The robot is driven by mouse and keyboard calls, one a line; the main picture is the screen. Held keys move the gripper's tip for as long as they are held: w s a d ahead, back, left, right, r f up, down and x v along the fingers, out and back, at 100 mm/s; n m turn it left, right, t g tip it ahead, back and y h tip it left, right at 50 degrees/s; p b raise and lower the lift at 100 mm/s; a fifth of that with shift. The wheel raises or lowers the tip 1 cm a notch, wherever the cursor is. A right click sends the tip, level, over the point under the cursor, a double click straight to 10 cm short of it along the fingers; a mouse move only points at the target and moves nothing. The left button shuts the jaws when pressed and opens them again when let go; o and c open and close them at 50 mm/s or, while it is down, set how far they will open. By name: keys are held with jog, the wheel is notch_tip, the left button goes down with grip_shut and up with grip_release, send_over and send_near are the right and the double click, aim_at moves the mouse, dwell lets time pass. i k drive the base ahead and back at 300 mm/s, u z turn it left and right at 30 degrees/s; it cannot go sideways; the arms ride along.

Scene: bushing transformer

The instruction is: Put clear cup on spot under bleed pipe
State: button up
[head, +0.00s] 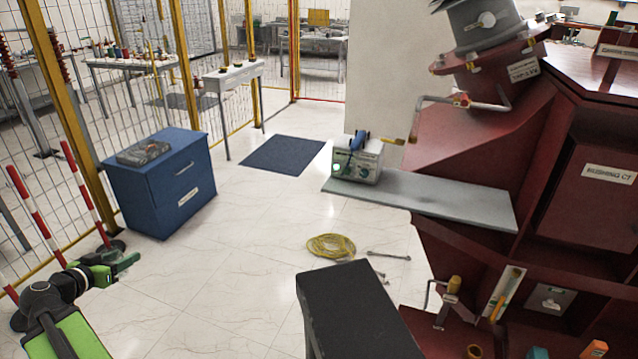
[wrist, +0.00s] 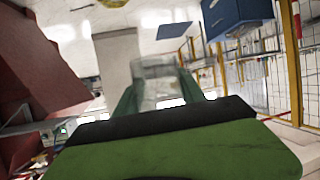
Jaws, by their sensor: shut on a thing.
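My gripper (head: 128,260) is at the lower left of the head view, raised over the floor and well away from the red transformer. In the wrist view, its two green fingers (wrist: 160,95) are shut on the clear cup (wrist: 153,69), a pale see-through shape between the fingertips. The cup is hard to make out in the head view. A thin bent pipe (head: 468,101) with a valve leaves the upper transformer body. A lower bent pipe (head: 430,294) with a yellow-handled valve is at the bottom right. I cannot tell which is the bleed pipe. The spot is not clearly visible.
A blue cabinet (head: 172,195) stands beyond my gripper. A grey shelf (head: 440,197) on the transformer carries a white device (head: 358,160). A dark bench (head: 345,305), a coiled yellow cable (head: 331,246) and a wrench (head: 389,255) are ahead. The floor between is clear.

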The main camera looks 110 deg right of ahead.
aim_at(403, 189)
jog(key=k, duration=0.15)
jog(key=z, duration=1.05)
